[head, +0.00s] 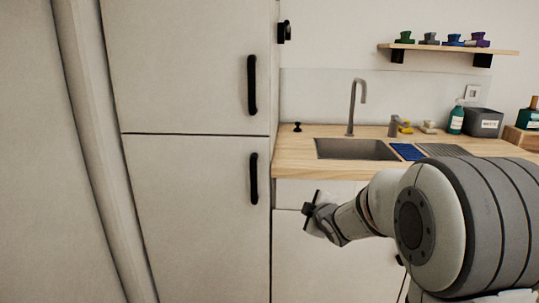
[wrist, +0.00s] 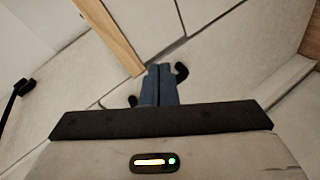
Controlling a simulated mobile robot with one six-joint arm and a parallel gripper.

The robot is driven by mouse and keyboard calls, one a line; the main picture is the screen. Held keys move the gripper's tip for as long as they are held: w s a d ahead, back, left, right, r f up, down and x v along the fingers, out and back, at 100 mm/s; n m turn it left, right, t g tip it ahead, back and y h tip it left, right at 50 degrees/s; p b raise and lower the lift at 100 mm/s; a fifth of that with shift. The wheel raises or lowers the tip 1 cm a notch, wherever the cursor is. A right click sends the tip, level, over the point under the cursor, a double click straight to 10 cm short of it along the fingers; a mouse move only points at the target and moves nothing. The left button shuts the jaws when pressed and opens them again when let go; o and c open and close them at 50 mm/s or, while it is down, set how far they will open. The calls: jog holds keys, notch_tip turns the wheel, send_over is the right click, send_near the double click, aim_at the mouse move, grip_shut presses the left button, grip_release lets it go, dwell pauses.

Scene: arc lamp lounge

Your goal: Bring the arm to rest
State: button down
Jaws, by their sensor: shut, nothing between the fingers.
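My arm reaches in from the right of the head view, bent, with my gripper (head: 308,209) in front of the white lower cabinets below the counter. In the wrist view my gripper (wrist: 160,72) shows its two blue-grey fingers side by side, shut with nothing between them. No object is in contact with the fingers as far as the frames show.
A tall white fridge-like cabinet (head: 190,65) with black handles stands to the left of my gripper. The wooden counter (head: 295,143) holds a sink (head: 355,149), a soap bottle (head: 456,119) and a grey bin (head: 484,122). A wall shelf (head: 450,48) carries several small coloured items.

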jog(key=s+d+r+m+g+h+p, duration=0.3)
jog(key=s+d+r+m+g+p, duration=0.15)
jog(key=s+r+m+p, duration=0.75)
jog(key=s+r+m+g+p, duration=0.1)
jog(key=s+r+g+p, duration=0.2)
jog(key=s, duration=0.8)
jog(key=s+a+r+m+g+p, duration=0.1)
jog(key=s+p, duration=0.4)
jog(key=s, duration=0.7)
jog(key=shift+r+m+g, duration=0.7)
jog(key=shift+r+g, duration=0.25)
jog(key=shift+g, duration=0.2)
jog(key=shift+s, duration=0.1)
